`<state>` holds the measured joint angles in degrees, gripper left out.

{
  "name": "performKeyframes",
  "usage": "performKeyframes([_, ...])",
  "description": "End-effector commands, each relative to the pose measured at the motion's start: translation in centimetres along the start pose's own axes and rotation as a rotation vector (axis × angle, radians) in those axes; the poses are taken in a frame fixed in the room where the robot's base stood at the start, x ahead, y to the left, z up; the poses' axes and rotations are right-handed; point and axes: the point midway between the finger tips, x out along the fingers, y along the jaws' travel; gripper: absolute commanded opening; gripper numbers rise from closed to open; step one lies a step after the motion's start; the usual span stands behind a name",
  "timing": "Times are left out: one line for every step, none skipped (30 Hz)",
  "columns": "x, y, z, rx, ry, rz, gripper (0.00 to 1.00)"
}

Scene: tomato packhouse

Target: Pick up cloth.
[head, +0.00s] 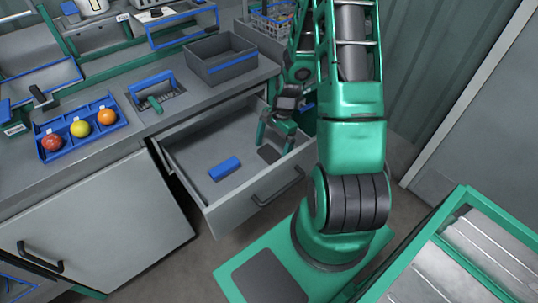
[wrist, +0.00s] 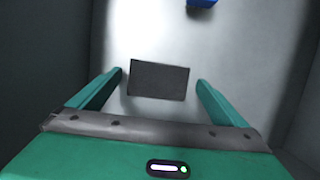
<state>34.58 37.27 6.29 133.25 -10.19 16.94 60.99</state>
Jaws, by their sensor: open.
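A flat dark grey rectangle, which looks like the cloth (head: 268,153), lies on the floor of the open drawer (head: 191,160), near its right end. In the wrist view the cloth (wrist: 158,80) shows between my two fingertips, with a gap on each side. My gripper (head: 276,146) is inside the drawer area, pointing down over the cloth, open and empty. In the wrist view my gripper (wrist: 160,77) has its green fingers spread on both sides of the cloth. I cannot tell how far the fingertips are above the drawer floor.
A blue block (head: 224,168) lies in the drawer, left of the cloth. The drawer's front with its handle (head: 278,187) and side walls surround my gripper. On the counter stand a grey bin (head: 220,70) and a blue tray (head: 60,151) with three tomatoes.

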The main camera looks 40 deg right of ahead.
Motion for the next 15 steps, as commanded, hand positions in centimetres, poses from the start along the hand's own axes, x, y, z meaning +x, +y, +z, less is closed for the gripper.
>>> performKeyframes([0.05,0.00,0.01,0.000,0.000,0.000,0.97])
performKeyframes([0.04,0.00,0.01,0.000,0.000,0.000,0.97])
performKeyframes([0.03,-0.01,0.01,0.000,0.000,0.000,0.97])
performKeyframes([0.03,-0.01,0.01,0.000,0.000,0.000,0.97])
performKeyframes([0.02,-0.01,0.02,-0.001,0.000,0.000,0.97])
performKeyframes([0.02,-0.01,0.02,-0.001,0.000,0.000,0.92])
performKeyframes([0.01,-0.01,0.02,-0.001,0.000,0.000,0.85])
performKeyframes([0.01,-0.01,0.02,-0.001,0.000,0.000,0.78])
performKeyframes([0.01,-0.01,0.02,-0.001,0.000,0.000,0.68])
performKeyframes([0.01,-0.01,0.02,-0.001,0.000,0.000,0.61])
performKeyframes([0.01,-0.02,0.02,-0.001,0.000,0.000,0.54])
performKeyframes([0.00,-0.02,0.02,-0.001,0.000,0.000,0.53])
performKeyframes([0.00,-0.02,0.02,-0.001,0.000,0.000,0.53])
performKeyframes([0.00,-0.02,0.02,-0.001,0.000,0.000,0.53])
performKeyframes([0.00,-0.02,0.02,-0.001,0.000,0.000,0.53])
